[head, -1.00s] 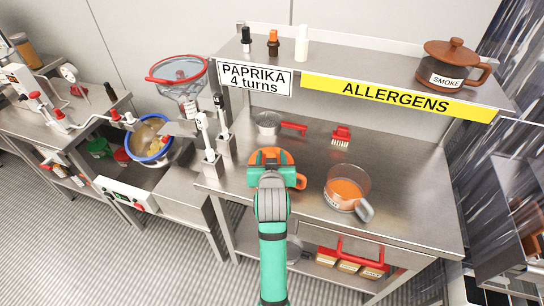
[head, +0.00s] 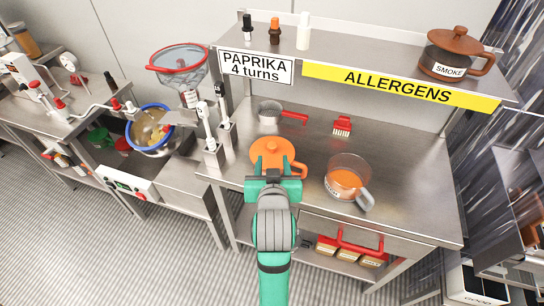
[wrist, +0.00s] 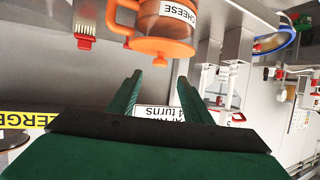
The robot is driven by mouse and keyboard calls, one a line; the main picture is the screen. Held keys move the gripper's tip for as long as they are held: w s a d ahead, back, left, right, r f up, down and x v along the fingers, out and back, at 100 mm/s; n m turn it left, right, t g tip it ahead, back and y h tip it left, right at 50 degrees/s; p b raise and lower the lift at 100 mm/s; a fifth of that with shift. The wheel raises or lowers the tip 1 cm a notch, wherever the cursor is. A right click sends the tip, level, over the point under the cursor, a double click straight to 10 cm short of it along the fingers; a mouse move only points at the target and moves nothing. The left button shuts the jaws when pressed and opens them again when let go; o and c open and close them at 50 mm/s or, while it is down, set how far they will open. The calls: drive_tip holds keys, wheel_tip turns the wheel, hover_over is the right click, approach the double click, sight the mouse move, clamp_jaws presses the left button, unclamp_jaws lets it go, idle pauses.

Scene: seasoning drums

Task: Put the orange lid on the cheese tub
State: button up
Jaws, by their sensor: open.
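The cheese tub (wrist: 172,22) is a clear container with a CHEESE label and an orange handle, shown upside down in the wrist view. The orange lid (wrist: 163,47) sits on its mouth and looks level; its small knob points away from the tub. In the head view the orange lid (head: 272,150) shows from above on the steel table, with the tub mostly hidden under it and behind my gripper. My gripper (wrist: 157,80) is open and empty, its two green fingers apart, just clear of the knob. It also shows in the head view (head: 273,182), on the near side of the lid.
A clear jug of orange powder (head: 345,183) stands to the right. A red brush (head: 342,125) and a small red-handled pan (head: 272,112) lie behind. White pump dispensers (head: 209,130) stand at the left edge. A shelf (head: 350,60) with a SMOKE pot (head: 448,62) overhangs the back.

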drive_tip(key=s+f, duration=1.6)
drive_tip(key=s, duration=0.1)
drive_tip(key=s+t, duration=0.1)
drive_tip(key=s, duration=1.9)
drive_tip(key=shift+s+r+t, duration=0.2)
drive_tip(key=shift+t, duration=0.2)
